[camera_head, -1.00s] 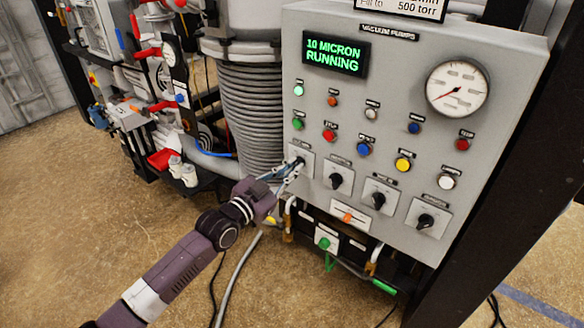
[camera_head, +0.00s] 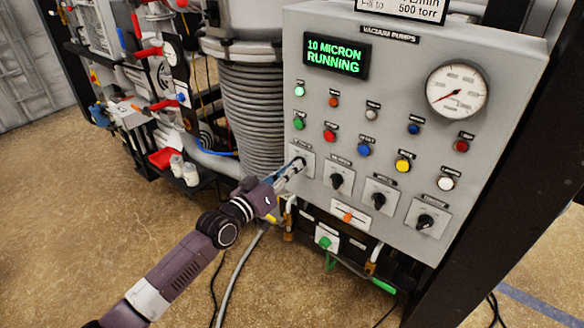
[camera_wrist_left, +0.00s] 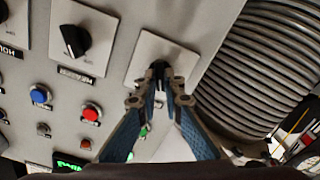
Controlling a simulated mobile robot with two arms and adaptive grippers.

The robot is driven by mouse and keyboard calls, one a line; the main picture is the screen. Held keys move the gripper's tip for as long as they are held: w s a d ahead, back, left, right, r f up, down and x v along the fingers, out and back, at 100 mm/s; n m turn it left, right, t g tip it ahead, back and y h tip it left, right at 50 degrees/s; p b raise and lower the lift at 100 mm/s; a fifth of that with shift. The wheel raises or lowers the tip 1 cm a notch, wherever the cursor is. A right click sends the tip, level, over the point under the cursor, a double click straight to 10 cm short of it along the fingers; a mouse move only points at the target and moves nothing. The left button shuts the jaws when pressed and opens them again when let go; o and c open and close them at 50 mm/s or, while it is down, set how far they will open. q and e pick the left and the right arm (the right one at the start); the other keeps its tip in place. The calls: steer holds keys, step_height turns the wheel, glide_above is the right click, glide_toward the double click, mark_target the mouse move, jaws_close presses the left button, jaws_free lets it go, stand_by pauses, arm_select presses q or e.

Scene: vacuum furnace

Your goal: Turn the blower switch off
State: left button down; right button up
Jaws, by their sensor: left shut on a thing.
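The grey vacuum pumps panel (camera_head: 400,60) carries a row of black rotary switches on square plates. My left gripper (camera_head: 297,165) is at the leftmost switch of that row. In the left wrist view the gripper (camera_wrist_left: 160,82) has its fingertips closed around the black knob (camera_wrist_left: 159,67) in front of its pale plate (camera_wrist_left: 178,52). The fingers hide most of the knob, so I cannot read its pointer. The labels are too small to tell which switch is the blower. My right gripper does not show.
More knobs sit to the right, including the second one (camera_head: 337,180). Coloured buttons such as the red one (camera_head: 330,135) are above. The ribbed grey hose (camera_head: 252,110) stands close left of the panel. The display (camera_head: 336,56) reads "10 MICRON RUNNING".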

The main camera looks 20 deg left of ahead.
arm_select(q)
steer(key=shift+f+n, duration=0.1)
steer(key=shift+n, duration=0.4)
steer(key=c, duration=2.1)
jaws_free()
steer(key=v, duration=1.2)
